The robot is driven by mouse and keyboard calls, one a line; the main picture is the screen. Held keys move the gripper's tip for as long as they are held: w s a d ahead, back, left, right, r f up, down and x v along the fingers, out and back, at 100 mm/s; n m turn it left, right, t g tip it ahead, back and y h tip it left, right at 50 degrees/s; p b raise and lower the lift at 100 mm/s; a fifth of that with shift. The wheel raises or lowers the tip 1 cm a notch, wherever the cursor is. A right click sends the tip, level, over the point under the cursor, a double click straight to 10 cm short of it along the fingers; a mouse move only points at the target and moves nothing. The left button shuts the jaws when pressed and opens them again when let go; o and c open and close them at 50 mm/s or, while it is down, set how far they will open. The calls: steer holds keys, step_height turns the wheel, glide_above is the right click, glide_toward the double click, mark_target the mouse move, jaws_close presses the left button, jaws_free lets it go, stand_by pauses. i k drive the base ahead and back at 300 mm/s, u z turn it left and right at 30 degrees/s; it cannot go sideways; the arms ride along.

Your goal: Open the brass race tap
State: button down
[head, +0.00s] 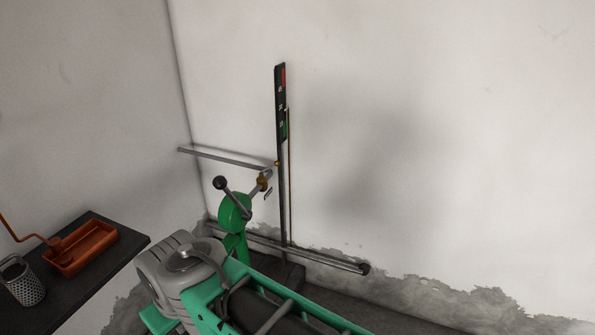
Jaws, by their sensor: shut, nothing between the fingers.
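A small brass fitting (263,184), which looks like the race tap, sits on a short grey pipe in front of the wall, just right of a green post. A small grey lever (268,194) hangs slanting below it; whether the tap is open or shut cannot be told at this size. The green post (235,214) has a rounded head and a lever with a black ball knob (220,183), close to the left of the brass fitting. My own arm fills the lower middle of the head view. My gripper's fingers do not show.
A black gauge board (280,105) with red and green bands stands upright behind the tap. A grey pipe (225,157) runs left; a lower pipe (325,260) runs along the wall. A dark bench (75,285) at left holds an orange tray (82,258) and perforated metal cup (22,287).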

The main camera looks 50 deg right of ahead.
mark_target(276, 162)
steer(key=z, duration=0.85)
steer(key=i, duration=1)
